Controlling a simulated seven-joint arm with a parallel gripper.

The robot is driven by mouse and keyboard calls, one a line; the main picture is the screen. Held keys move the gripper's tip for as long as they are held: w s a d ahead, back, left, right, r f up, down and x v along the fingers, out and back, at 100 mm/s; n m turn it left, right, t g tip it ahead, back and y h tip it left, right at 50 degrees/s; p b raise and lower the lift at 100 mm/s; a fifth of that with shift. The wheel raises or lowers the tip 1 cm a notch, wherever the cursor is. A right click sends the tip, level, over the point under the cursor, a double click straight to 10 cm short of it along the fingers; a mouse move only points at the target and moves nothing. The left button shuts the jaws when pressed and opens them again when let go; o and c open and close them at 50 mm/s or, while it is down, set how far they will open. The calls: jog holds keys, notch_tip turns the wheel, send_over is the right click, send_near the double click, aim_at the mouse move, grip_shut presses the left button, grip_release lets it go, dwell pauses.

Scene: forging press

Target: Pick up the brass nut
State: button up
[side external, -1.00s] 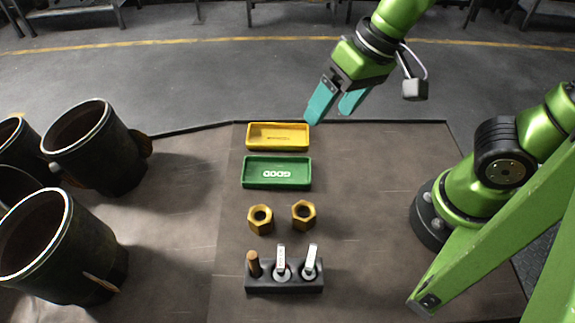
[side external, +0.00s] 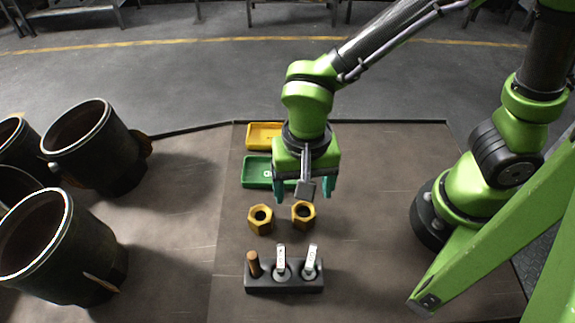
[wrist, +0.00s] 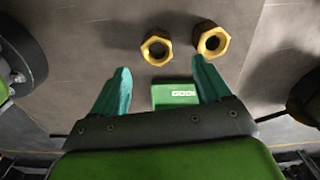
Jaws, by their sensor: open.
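Two brass hex nuts lie on the brown table. The left brass nut (side external: 260,219) and the right brass nut (side external: 303,214) sit side by side in the side external view. In the wrist view, one nut (wrist: 156,48) is ahead between the fingers' line, and the other nut (wrist: 212,41) is to its right, in line with the right finger. My gripper (side external: 305,190) has teal fingers spread apart, with nothing between them. It hangs above the table, over the green tray and close to the nuts. The wrist view also shows my open gripper (wrist: 160,80).
A green tray (side external: 257,173) marked GOOD and a yellow tray (side external: 264,135) lie behind the nuts, partly hidden by my gripper. A black rack (side external: 284,284) with several upright tools stands in front. Large dark cylinders (side external: 52,247) stand at left. Table right of the nuts is clear.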

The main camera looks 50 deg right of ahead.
aim_at(303, 217)
notch_tip(303, 217, down, 3)
jog(key=f, duration=0.5)
jog(key=shift+s+d+f, duration=0.1)
jog(key=shift+s+d, duration=0.05)
jog(key=shift+d, duration=0.05)
jog(key=c, duration=1.4)
